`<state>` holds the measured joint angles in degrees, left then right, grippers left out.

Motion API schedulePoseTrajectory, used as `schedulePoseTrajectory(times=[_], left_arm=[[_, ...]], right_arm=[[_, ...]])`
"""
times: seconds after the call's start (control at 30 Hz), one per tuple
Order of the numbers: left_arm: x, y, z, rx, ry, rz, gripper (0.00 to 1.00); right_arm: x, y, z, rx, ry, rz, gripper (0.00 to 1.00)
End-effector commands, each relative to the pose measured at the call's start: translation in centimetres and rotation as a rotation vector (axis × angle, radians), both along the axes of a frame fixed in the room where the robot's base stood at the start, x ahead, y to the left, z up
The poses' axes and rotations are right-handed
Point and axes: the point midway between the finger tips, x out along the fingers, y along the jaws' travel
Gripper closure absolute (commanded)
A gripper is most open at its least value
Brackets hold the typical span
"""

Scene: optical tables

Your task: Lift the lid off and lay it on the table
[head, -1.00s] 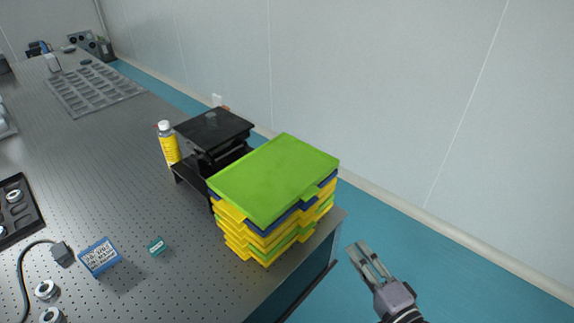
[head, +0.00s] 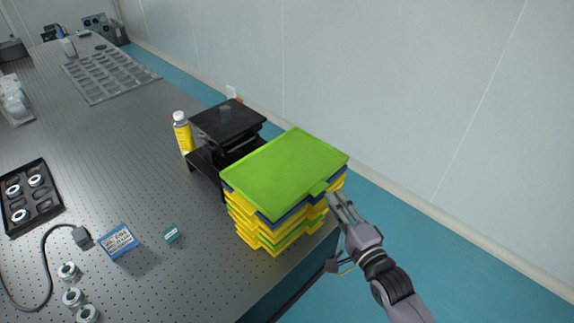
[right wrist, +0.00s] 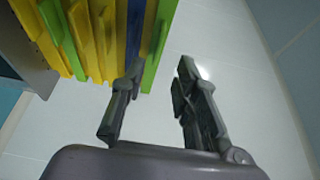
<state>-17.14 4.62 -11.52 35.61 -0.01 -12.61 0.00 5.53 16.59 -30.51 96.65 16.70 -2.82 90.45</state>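The green lid (head: 285,170) lies flat on top of a stack of yellow, blue and green trays (head: 262,226) at the table's right edge. A small tab (head: 319,187) sticks out from the lid's near right side. My right gripper (head: 337,199) is beside that tab, its fingertips close to it. In the right wrist view the gripper (right wrist: 160,75) is open, and the lid's green edge (right wrist: 160,45) reaches toward the gap between the fingers. I cannot tell whether a finger touches it. My left gripper is out of view.
The perforated table (head: 140,180) has clear room left of the stack. A black stand (head: 228,125) and a yellow bottle (head: 183,134) are behind the stack. A blue box (head: 118,241), a small teal box (head: 171,234) and a black tray (head: 28,195) lie further left.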

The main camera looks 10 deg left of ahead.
Motion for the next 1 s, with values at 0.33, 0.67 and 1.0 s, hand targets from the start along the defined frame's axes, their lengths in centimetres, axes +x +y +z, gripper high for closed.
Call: schedulePoseTrajectory(times=[0.33,0.67,1.0], left_arm=[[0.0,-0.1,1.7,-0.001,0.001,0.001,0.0],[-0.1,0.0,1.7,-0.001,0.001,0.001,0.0],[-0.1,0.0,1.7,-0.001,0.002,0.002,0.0]], right_arm=[[3.4,2.2,-0.3,0.0,-0.001,-0.001,0.72],[4.2,2.7,-0.5,-0.001,-0.001,0.0,0.72],[4.2,2.7,-0.5,-0.001,-0.001,0.0,0.91]])
